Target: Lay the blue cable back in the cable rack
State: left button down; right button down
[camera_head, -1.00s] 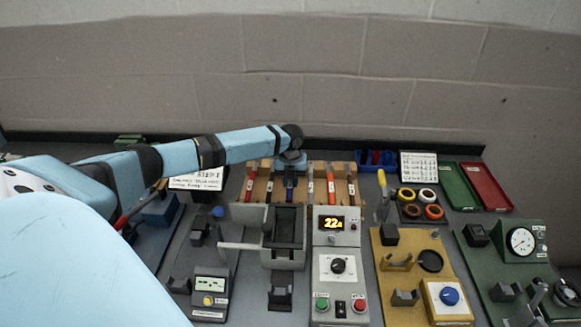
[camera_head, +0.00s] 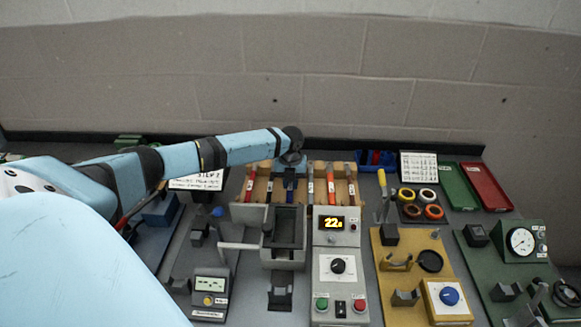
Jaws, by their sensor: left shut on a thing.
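The cable rack (camera_head: 260,191) is a light wooden rack at the back middle of the bench, with several cables lying front to back in its slots. The blue cable (camera_head: 289,195) is at the middle of the rack, between red and orange cables. My left gripper (camera_head: 290,173) is over the rack's back middle, shut on the blue cable. My wrist above hides the fingertips and the cable's far end. I cannot tell whether the cable rests fully in its slot. My right gripper is not in view.
A blue bin (camera_head: 376,160), a lettered card (camera_head: 419,166), and green and red trays (camera_head: 486,187) are at the back right.

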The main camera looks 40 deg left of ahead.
pick_arm(q)
jog(key=shift+f, duration=0.25)
dwell(0.6)
jog(key=c, duration=0.9)
grip_release()
jog(key=shift+c, duration=0.2)
jog(key=shift+r, duration=0.1)
notch_tip(320, 180, up, 5)
jog(key=p, duration=0.4)
jog(key=shift+f, duration=0.2)
jog(key=shift+r, duration=1.1)
